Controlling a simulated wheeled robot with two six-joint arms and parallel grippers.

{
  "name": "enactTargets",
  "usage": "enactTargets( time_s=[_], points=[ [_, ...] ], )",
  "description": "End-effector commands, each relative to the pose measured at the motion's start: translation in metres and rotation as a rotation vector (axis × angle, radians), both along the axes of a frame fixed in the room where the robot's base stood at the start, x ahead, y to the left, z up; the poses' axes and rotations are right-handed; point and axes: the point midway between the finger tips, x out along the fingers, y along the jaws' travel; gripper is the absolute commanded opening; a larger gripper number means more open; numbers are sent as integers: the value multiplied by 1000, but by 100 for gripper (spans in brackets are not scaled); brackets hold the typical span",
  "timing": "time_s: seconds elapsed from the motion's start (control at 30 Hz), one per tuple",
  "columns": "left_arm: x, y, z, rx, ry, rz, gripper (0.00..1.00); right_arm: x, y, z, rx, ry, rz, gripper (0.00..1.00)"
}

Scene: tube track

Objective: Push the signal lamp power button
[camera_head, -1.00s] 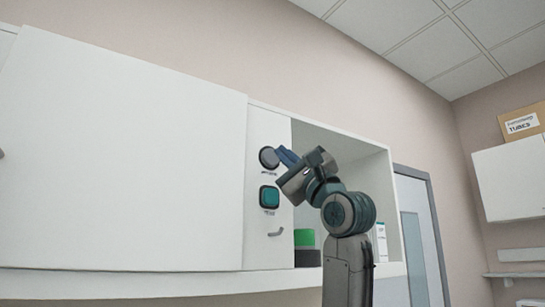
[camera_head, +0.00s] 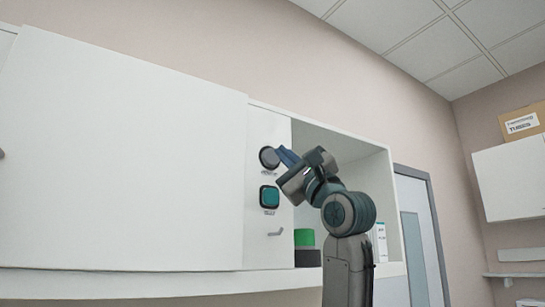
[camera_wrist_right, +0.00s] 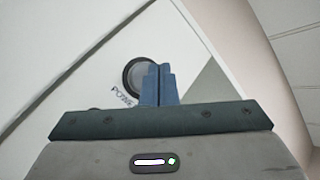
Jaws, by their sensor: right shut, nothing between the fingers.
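The power button (camera_head: 269,158) is a round grey disc with a dark rim on the white panel (camera_head: 264,222) of the wall cabinet. In the right wrist view the power button (camera_wrist_right: 139,76) has a dark ring, with "POWE..." lettering at its lower left. My right gripper (camera_head: 284,155) is shut and empty. Its blue fingertips (camera_wrist_right: 158,84) point at the button and cover its right part in the wrist view. I cannot tell whether they touch it.
A square teal button (camera_head: 269,197) and a small grey handle (camera_head: 276,232) sit below on the same panel. The open shelf holds a green-and-black item (camera_head: 304,240). A large white cabinet door (camera_head: 120,160) lies to the left.

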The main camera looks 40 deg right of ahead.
Motion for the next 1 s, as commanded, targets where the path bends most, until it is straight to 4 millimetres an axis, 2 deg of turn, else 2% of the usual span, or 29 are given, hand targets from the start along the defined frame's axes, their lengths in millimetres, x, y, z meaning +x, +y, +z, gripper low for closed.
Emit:
enactTargets(
  time_s=[1.0],
  points=[
    [0, 0, -3, 0, 0, 0, 75, 9, -1, 0, 0, 0, 0, 0]
  ],
)
